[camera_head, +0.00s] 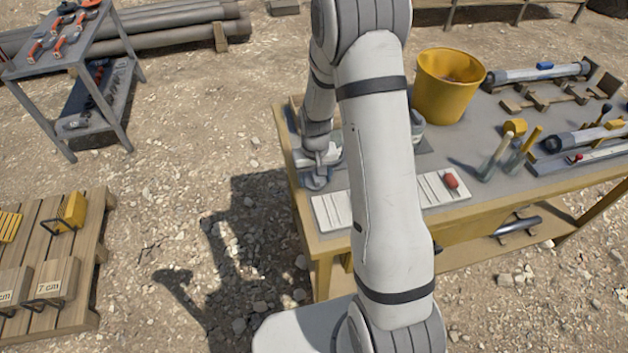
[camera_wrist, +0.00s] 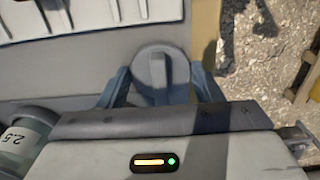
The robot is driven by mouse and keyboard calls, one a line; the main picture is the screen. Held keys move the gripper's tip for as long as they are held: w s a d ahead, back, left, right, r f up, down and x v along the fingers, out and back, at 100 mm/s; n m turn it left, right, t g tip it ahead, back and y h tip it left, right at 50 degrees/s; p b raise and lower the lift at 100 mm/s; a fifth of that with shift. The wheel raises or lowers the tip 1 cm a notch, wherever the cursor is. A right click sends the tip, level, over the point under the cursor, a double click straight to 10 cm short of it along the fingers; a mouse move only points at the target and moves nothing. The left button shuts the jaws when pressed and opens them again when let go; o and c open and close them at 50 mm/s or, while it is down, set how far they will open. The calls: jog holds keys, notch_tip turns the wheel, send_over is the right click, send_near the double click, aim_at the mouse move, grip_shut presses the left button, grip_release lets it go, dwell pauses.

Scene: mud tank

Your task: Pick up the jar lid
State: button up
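The jar lid (camera_wrist: 161,72) is a round grey disc with a raised bar across its top. It lies on the grey table top, near the table's edge, in the wrist view. My gripper (camera_wrist: 160,82) is open, with one blue-grey finger on each side of the lid. The gaps between fingers and lid are small, and I cannot tell whether either finger touches it. The near part of the lid is hidden by the gripper body. In the head view the lid (camera_head: 316,183) shows at the table's left end, under my gripper (camera_head: 318,172).
A glass jar (camera_wrist: 28,138) marked 2.5 stands at the lower left of the wrist view. A white tray (camera_head: 334,210) lies along the table's (camera_head: 300,187) front edge. A yellow bucket (camera_head: 445,95) stands behind. My arm hides the table's middle.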

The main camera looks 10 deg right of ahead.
jog(key=c, duration=0.5)
